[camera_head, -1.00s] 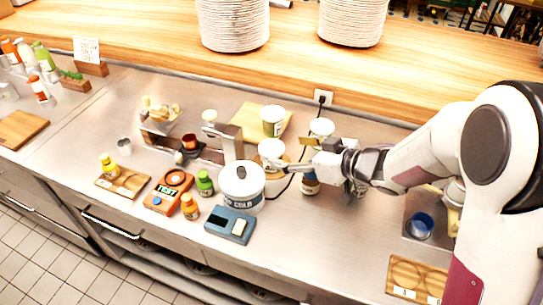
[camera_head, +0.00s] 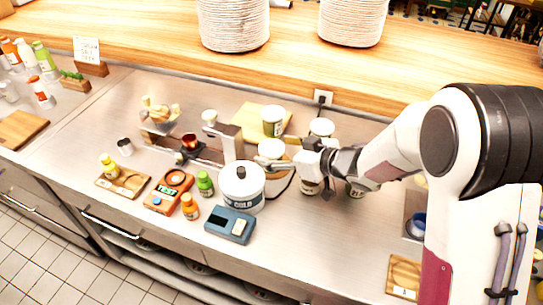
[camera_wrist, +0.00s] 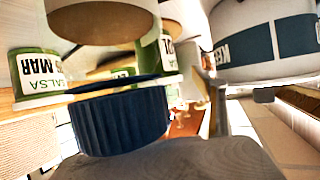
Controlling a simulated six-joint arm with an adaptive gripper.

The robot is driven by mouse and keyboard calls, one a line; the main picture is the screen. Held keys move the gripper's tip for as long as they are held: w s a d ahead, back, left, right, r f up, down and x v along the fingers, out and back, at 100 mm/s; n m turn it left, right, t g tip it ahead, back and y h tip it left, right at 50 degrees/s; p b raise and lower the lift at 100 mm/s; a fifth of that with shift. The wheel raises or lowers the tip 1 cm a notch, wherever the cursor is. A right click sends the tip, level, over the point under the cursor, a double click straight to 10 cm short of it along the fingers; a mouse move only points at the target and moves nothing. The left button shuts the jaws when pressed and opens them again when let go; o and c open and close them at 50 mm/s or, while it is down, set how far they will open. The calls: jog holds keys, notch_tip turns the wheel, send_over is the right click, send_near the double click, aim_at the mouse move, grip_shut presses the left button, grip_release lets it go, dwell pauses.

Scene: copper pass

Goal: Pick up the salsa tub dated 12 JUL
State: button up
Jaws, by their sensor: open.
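Other green labels are cut off. I cannot read 12 JUL anywhere.
The white pot (camera_head: 241,187) stands close left of my gripper; its dark band (camera_wrist: 265,42) fills the wrist view's upper right. A blue scale-like box (camera_head: 230,225) sits in front. A black cable runs behind the tubs.

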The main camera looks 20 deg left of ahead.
dwell(0.4)
jog(key=c, duration=1.4)
jog(key=shift+r, duration=0.2)
jog(key=shift+r, duration=4.85)
